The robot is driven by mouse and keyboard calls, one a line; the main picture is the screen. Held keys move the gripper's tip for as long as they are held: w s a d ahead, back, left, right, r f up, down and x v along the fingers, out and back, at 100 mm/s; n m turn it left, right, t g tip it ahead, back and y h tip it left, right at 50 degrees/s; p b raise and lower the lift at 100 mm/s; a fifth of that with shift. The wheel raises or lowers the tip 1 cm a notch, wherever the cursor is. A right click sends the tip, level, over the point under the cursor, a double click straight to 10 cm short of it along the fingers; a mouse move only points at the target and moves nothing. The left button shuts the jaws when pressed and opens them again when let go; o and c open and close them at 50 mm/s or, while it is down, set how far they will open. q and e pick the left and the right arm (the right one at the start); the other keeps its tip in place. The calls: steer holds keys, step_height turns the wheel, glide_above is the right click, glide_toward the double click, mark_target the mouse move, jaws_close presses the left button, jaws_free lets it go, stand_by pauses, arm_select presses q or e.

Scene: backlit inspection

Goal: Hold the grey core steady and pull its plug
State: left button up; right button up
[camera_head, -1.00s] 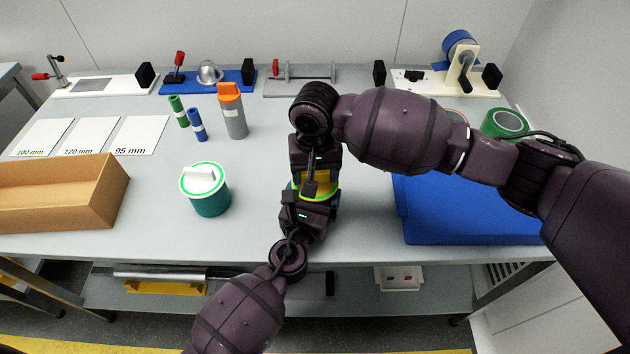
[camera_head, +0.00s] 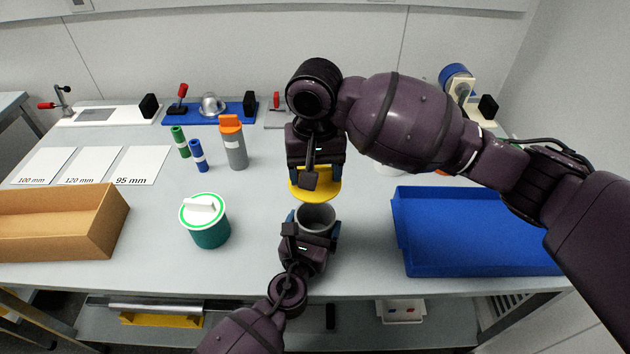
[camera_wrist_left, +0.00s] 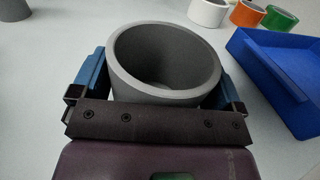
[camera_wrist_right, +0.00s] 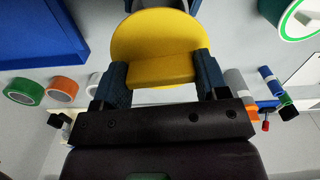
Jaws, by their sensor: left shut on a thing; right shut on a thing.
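The grey core (camera_head: 316,217) is an open, hollow cylinder standing in the middle of the table. My left gripper (camera_head: 309,225) is shut around it from the near side. In the left wrist view the core (camera_wrist_left: 166,98) shows an empty opening between both fingers. The yellow plug (camera_head: 315,188) is a disc with a grip bar, above and apart from the core. My right gripper (camera_head: 316,170) is shut on it from above. In the right wrist view the plug's bar (camera_wrist_right: 158,70) sits between the fingers.
A teal pot with a white-handled lid (camera_head: 205,222) stands left of the core. A cardboard box (camera_head: 112,222) is at far left, and a blue tray (camera_head: 480,262) is at right. A grey bottle with orange cap (camera_head: 234,150) and small green and blue tubes stand behind.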

arm_select(q)
steer(key=shift+s+a+f, duration=0.1)
steer(key=shift+f, duration=0.25)
arm_select(e)
steer(key=shift+r, duration=0.1)
arm_select(q)
steer(key=o, duration=0.6)
steer(key=shift+o, duration=0.3)
steer(key=shift+r, duration=0.15)
steer(key=v, duration=1.2)
